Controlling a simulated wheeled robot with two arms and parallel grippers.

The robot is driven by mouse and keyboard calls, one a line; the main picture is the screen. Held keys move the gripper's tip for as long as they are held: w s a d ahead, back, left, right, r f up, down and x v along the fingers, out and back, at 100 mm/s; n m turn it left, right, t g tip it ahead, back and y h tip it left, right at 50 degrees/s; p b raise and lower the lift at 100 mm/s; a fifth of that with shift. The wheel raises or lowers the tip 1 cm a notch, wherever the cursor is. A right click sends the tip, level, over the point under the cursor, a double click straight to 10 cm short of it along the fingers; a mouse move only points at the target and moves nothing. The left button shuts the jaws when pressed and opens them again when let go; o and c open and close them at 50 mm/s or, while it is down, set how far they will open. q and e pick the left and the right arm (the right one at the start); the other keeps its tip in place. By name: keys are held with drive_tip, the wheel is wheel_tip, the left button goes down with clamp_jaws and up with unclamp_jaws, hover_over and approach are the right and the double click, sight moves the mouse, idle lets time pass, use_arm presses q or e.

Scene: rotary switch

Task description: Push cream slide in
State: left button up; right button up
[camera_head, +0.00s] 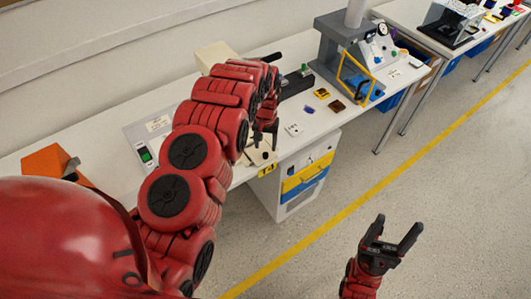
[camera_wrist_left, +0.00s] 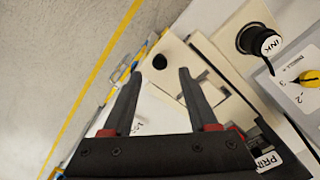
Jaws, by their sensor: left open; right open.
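The cream slide (camera_wrist_left: 180,55) is a flat cream plate with a round black knob (camera_wrist_left: 159,62), seen in the left wrist view. It sticks out toward the table's front edge beside a cream housing. In the head view a cream piece (camera_head: 260,157) shows just below my left gripper (camera_head: 266,134), largely hidden by the arm. My left gripper is open, and in the left wrist view its fingers (camera_wrist_left: 161,74) point toward the slide with the knob between their tips. I cannot tell whether they touch it. My right gripper (camera_head: 398,224) is open and empty over the floor.
A grey press (camera_head: 345,50) and small coloured pieces stand to the right. A drawer unit (camera_head: 300,180) is below.

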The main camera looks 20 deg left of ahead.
sight(265, 154)
use_arm(q)
drive_tip(key=shift+f+p, duration=0.65)
drive_tip(key=shift+f, duration=1.9)
clamp_jaws()
